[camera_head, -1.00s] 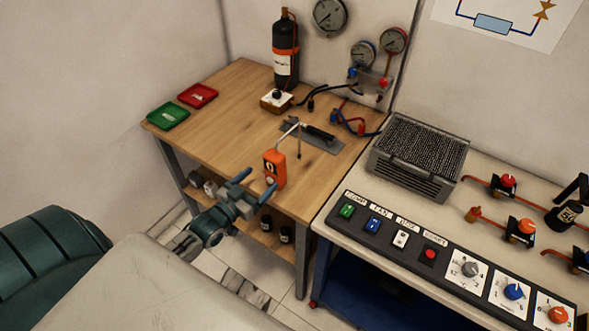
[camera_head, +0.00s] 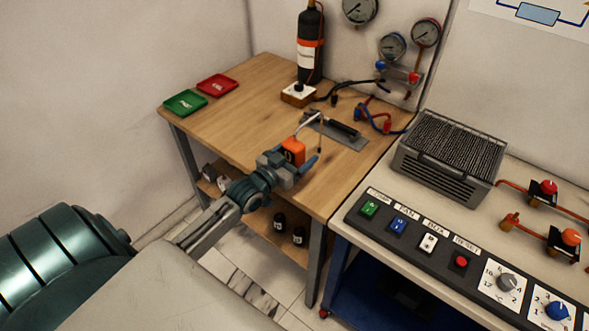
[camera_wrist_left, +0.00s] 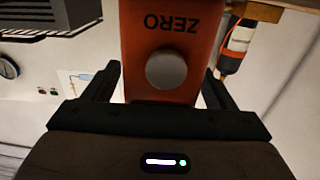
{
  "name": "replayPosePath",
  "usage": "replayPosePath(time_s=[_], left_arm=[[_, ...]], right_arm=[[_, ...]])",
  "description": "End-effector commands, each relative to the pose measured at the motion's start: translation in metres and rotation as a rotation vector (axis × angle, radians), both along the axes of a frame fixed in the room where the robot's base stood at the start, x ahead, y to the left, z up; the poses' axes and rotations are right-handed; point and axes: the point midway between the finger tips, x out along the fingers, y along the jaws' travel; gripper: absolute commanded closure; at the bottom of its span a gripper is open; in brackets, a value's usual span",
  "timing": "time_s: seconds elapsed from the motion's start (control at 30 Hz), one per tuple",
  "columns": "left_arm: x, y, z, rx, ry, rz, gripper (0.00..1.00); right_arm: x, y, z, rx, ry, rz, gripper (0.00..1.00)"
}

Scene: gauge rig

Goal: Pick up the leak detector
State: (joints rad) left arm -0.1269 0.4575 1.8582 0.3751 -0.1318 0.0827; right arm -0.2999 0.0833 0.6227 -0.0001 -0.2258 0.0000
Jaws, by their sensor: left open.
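The leak detector (camera_head: 294,147) is an orange box with a thin bent probe, standing upright on the wooden bench near its front edge. My left gripper (camera_head: 291,160) is in front of it and hides its lower part in the head view. In the left wrist view the orange leak detector (camera_wrist_left: 168,35), with its "ZERO" label and round grey knob, fills the space between the two dark fingers of my left gripper (camera_wrist_left: 165,90). The fingers are open, one on each side, with small gaps showing. My right gripper is out of view.
A grey plate with a dark tool (camera_head: 338,130) lies just behind the detector. A green tray (camera_head: 185,103) and a red tray (camera_head: 217,85) lie at the bench's far left. A black bottle (camera_head: 310,45) stands at the back. The bench's left middle is clear.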

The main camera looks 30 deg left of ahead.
Motion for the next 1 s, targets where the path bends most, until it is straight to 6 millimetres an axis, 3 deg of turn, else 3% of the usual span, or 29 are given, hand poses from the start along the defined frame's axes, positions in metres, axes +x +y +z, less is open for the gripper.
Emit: replayPosePath(time_s=[0.33, 0.37, 0.67, 1.0], left_arm=[[0.0085, -0.0012, 0.0009, 0.001, 0.001, -0.001, 0.22], [0.0084, -0.0012, 0.0009, 0.001, 0.0, -0.001, 0.24], [0.0083, -0.0011, 0.0007, 0.001, 0.0, -0.001, 0.81], [0.0085, -0.0012, 0.0063, 0.002, -0.002, -0.002, 0.81]], right_arm=[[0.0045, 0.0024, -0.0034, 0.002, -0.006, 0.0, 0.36], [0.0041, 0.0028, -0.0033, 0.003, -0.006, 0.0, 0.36], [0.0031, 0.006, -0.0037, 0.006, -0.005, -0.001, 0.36], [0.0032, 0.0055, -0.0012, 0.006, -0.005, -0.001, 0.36]])
